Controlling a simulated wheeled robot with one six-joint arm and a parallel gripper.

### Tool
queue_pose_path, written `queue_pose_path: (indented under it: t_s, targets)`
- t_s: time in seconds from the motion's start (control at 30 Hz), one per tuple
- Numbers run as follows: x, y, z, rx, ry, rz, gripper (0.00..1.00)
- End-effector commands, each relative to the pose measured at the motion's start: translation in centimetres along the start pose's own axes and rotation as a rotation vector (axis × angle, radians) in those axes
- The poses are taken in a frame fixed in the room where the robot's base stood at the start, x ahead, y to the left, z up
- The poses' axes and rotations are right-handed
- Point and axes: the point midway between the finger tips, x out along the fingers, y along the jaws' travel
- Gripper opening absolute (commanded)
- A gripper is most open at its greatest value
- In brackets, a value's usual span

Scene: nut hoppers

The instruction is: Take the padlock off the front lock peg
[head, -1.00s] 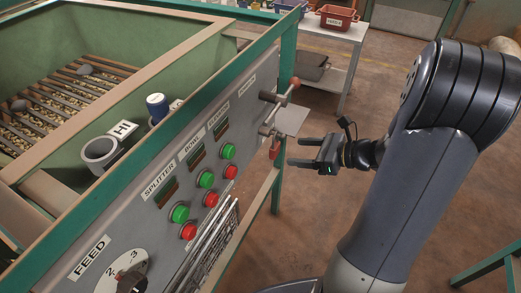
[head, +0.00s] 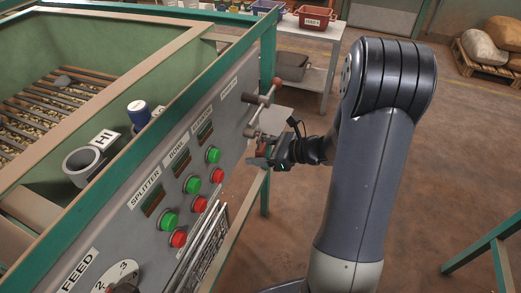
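The padlock (head: 263,150) is a small reddish body at the far end of the grey control panel, just below the lower metal rod. It is largely covered by my gripper (head: 260,154). My gripper has come up to the panel from the right, and its dark fingers are at the padlock. I cannot tell whether they touch it or are closed on it. The peg and the padlock's shackle are too small and too hidden to make out.
A T-shaped lever (head: 262,98) with a reddish end sticks out just above my gripper. Green and red buttons (head: 192,186) line the panel. A small grey plate (head: 276,121) is behind the gripper. A white table (head: 310,32) with bins stands beyond.

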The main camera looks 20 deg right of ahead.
Motion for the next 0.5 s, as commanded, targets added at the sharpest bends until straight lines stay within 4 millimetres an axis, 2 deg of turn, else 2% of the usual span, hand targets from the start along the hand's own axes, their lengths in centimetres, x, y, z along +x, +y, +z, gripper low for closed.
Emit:
queue_pose_path:
  t_s: [0.07, 0.5]
  targets:
    - [-0.02, 0.0, 0.01, 0.0, 0.0, 0.0, 0.58]
    - [-0.03, 0.0, 0.02, 0.0, 0.0, 0.0, 0.22]
